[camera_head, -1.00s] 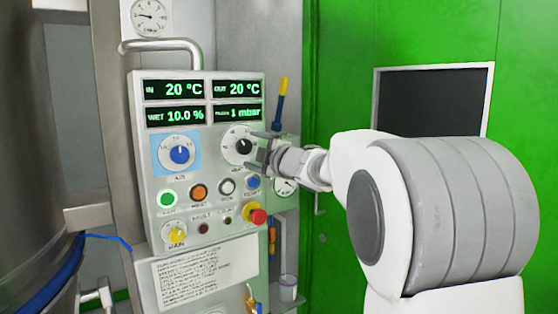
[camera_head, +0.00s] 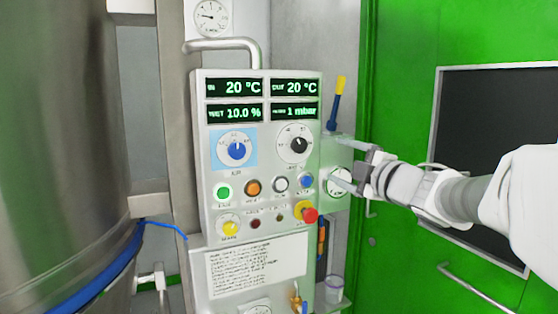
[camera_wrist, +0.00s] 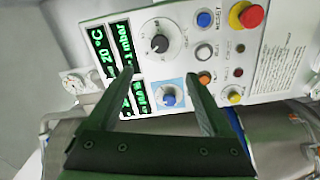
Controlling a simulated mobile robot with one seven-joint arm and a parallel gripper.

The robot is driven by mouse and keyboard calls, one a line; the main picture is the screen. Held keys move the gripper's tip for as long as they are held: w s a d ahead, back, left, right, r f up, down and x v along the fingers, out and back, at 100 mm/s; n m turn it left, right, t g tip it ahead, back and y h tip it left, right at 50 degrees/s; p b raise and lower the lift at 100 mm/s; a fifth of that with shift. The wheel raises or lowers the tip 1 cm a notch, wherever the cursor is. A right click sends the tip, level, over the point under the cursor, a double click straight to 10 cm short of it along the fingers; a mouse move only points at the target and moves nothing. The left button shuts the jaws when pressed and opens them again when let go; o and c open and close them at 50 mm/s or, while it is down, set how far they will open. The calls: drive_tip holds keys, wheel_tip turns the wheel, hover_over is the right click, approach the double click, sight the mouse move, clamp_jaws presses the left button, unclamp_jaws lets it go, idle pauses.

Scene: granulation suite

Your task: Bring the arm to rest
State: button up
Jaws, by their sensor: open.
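My gripper (camera_head: 334,160) is open and empty, just right of the control panel (camera_head: 213,190) in the head view. Its two fingers point left toward the panel, apart from the black-pointer knob (camera_head: 298,145). In the wrist view my gripper (camera_wrist: 162,98) shows two spread fingers with the panel beyond them. The blue knob (camera_wrist: 169,95) shows between the fingers, and the black knob (camera_wrist: 160,44) shows above. My arm reaches in from the right edge of the head view.
A large steel vessel (camera_head: 65,130) stands at the left. A red mushroom button (camera_head: 310,215) sticks out of the panel below my gripper. A pipe handle (camera_head: 222,44) is above the panel. A green door (camera_head: 410,35) with a dark window (camera_head: 490,110) stands behind my arm.

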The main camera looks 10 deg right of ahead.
drive_tip(key=shift+r, duration=0.1)
drive_tip(key=s+d+m+g+h+p, duration=0.2)
drive_tip(key=s+d+m+h+p, duration=0.2)
drive_tip(key=s+m+h, duration=0.6)
drive_tip(key=s+a+f+m+g+y+p, duration=0.2)
drive_tip(key=s+a+f+m+g, duration=0.2)
drive_tip(key=s, duration=0.5)
drive_tip(key=s+a+f+m+g+y+p, duration=0.2)
drive_tip(key=s+a+f+m+g, duration=0.2)
drive_tip(key=s+f, duration=0.5)
drive_tip(key=shift+s+a+m+g, duration=0.3)
drive_tip(key=shift+s+a+g, duration=0.4)
drive_tip(key=shift+s+g, duration=0.1)
